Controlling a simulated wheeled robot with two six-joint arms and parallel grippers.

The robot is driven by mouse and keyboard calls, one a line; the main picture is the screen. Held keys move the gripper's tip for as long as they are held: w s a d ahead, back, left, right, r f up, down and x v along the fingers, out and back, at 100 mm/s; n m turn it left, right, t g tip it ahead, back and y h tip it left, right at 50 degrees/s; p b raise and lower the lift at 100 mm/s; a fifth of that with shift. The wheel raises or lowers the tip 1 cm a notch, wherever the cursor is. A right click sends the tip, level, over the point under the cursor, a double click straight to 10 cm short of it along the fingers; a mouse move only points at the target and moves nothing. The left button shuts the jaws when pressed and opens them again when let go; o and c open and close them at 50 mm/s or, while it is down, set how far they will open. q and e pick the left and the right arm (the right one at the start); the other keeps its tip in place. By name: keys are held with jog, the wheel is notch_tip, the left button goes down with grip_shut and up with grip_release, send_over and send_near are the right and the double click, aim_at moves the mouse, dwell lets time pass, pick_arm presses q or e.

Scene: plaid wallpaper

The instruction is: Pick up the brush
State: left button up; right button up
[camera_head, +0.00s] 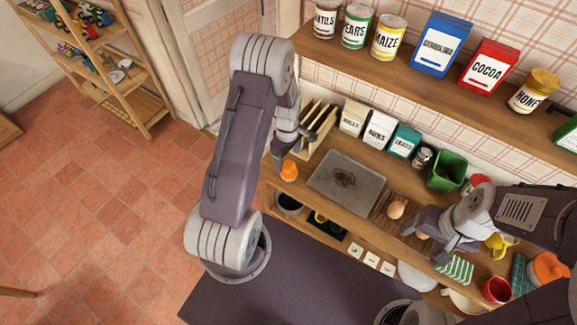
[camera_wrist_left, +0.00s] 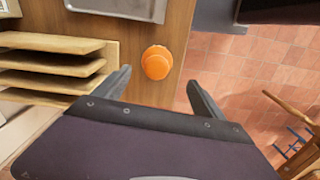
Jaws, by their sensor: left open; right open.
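No brush shape is clear in either view. A small orange round-topped object (camera_head: 289,171) stands on the wooden counter at its left end and may be the brush; I cannot tell for sure. In the left wrist view the orange object (camera_wrist_left: 157,62) lies ahead of and between the two open fingers. My left gripper (camera_head: 293,151) is open and empty, just above and beside it in the head view. My right gripper (camera_head: 424,246) is open over the right part of the counter, near the brown eggs (camera_head: 396,209).
A grey tray (camera_head: 366,192) lies right of the orange object. A wooden rack (camera_head: 318,121) stands behind it, also in the left wrist view (camera_wrist_left: 45,72). Packets (camera_head: 379,130), a green bin (camera_head: 447,170) and mugs (camera_head: 496,289) crowd the counter. An upper shelf (camera_head: 400,68) overhangs.

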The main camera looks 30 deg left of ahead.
aim_at(289, 165)
pick_arm(q)
jog(key=f, duration=0.2)
jog(key=f+p, duration=0.1)
jog(key=shift+w+f, duration=0.35)
jog(key=shift+w, duration=0.05)
jog(key=shift+w+f, duration=0.2)
jog(key=shift+f, duration=0.1)
jog(key=shift+s+d+f+p, duration=0.1)
jog(key=shift+s+f+p, duration=0.1)
jog(key=shift+f+p, duration=0.4)
jog(key=shift+s+d+f+p, duration=0.1)
jog(key=shift+s+f+p, duration=0.1)
jog(key=shift+f+p, duration=0.35)
notch_tip(289, 165, down, 2)
jog(key=shift+w+f, duration=0.1)
jog(key=shift+w+a+f, duration=0.1)
jog(key=shift+w+f, duration=0.05)
jog(key=c, duration=1.5)
pick_arm(e)
jog(key=r, duration=0.3)
jog(key=shift+w+r, duration=0.2)
jog(key=shift+w, duration=0.2)
